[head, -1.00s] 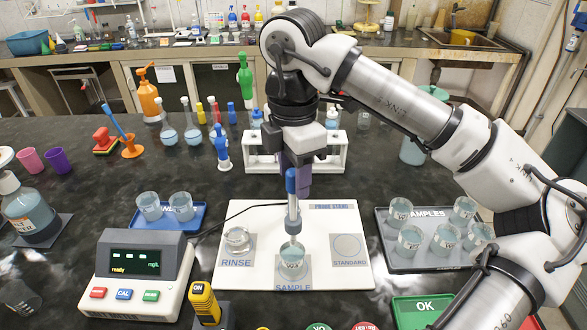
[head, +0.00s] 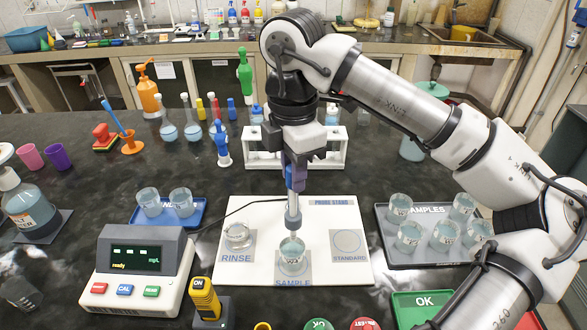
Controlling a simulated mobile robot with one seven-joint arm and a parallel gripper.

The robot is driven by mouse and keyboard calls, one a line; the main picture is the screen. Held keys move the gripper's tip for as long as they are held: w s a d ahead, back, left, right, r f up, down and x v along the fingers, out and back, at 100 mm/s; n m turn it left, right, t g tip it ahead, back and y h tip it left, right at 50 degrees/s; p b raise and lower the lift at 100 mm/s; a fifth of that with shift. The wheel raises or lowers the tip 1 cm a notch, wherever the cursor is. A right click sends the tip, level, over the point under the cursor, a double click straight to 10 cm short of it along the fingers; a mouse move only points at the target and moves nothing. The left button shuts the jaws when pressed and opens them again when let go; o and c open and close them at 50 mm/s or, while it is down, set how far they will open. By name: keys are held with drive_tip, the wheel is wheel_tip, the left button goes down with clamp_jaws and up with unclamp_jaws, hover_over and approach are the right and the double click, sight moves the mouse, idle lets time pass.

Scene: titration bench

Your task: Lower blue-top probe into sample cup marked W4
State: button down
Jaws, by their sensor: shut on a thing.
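The blue-top probe (head: 293,205) is upright over the SAMPLE square of the white probe stand (head: 225,270). Its blue top is partly covered by my gripper (head: 296,178), which is shut on it. A clear sample cup (head: 292,260) with bluish liquid stands on the SAMPLE square, directly below the probe. The cup's label is too small to read surely. The probe's lower end is at the cup's mouth. I cannot tell how deep its tip is.
A rinse cup (head: 237,238) stands left of the sample cup; the STANDARD square (head: 347,243) is empty. A meter (head: 138,262) reads "ready". A samples tray (head: 388,255) with several cups stands right. A white rack (head: 255,160) stands behind.

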sight(293, 215)
wheel_tip(293, 215, down, 7)
drive_tip(key=b, duration=0.7)
drive_tip(key=shift+r, duration=0.1)
drive_tip(key=c, duration=1.2)
unclamp_jaws()
drive_tip(key=shift+c, duration=0.2)
wheel_tip(293, 215, up, 14)
drive_tip(key=shift+f+b, duration=0.1)
drive_tip(key=shift+b, duration=0.65)
